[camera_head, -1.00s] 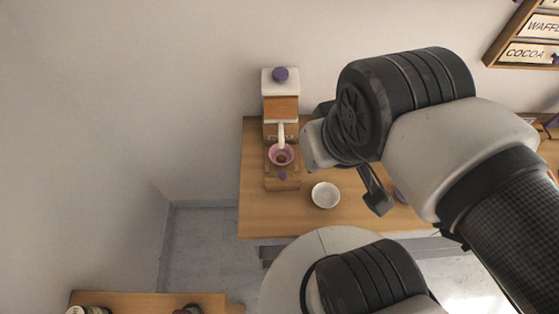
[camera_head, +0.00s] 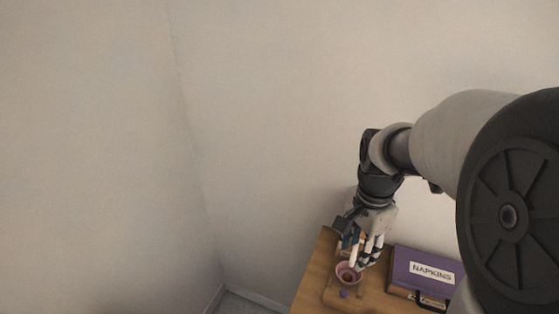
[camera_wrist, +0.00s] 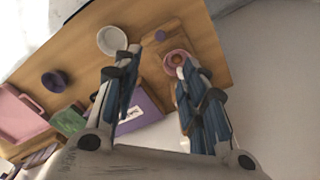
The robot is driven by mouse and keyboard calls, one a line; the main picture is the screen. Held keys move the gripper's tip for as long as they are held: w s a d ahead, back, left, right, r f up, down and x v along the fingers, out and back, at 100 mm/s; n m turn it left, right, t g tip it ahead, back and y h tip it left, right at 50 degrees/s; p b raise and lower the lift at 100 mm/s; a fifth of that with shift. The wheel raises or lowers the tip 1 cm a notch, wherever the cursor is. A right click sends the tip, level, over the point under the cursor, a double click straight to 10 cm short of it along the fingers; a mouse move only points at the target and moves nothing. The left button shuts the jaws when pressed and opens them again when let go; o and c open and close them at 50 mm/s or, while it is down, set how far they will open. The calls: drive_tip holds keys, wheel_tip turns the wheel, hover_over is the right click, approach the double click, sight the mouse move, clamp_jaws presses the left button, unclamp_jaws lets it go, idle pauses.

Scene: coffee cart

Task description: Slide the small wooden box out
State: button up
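The small wooden box (camera_head: 336,298), with a purple knob (camera_head: 343,293), shows at the front foot of the wooden grinder in the head view. In the wrist view, its knob (camera_wrist: 160,35) lies beyond my fingertips. A pink bowl (camera_head: 347,272) with brown contents sits behind the knob; it also shows in the wrist view (camera_wrist: 176,61). My gripper (camera_head: 362,254) points down over the grinder and hides most of its body. In the wrist view, its fingers (camera_wrist: 158,64) are spread apart with nothing visibly held. I cannot tell whether a finger touches the grinder.
A purple napkins box (camera_head: 424,271) stands right of the grinder on the wooden table (camera_head: 310,285). In the wrist view, a white bowl (camera_wrist: 112,40), a dark purple cup (camera_wrist: 54,81) and a pink tray (camera_wrist: 18,115) stand on the table. The wall is behind.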

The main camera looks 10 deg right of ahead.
sight(344, 292)
wheel_tip(344, 292, down, 18)
drive_tip(key=b, duration=0.5)
drive_tip(key=shift+w+d+b, duration=0.1)
drive_tip(key=shift+w+b, duration=0.05)
drive_tip(key=shift+b, duration=0.25)
drive_tip(key=shift+r, duration=0.1)
drive_tip(key=shift+c, duration=0.5)
clamp_jaws()
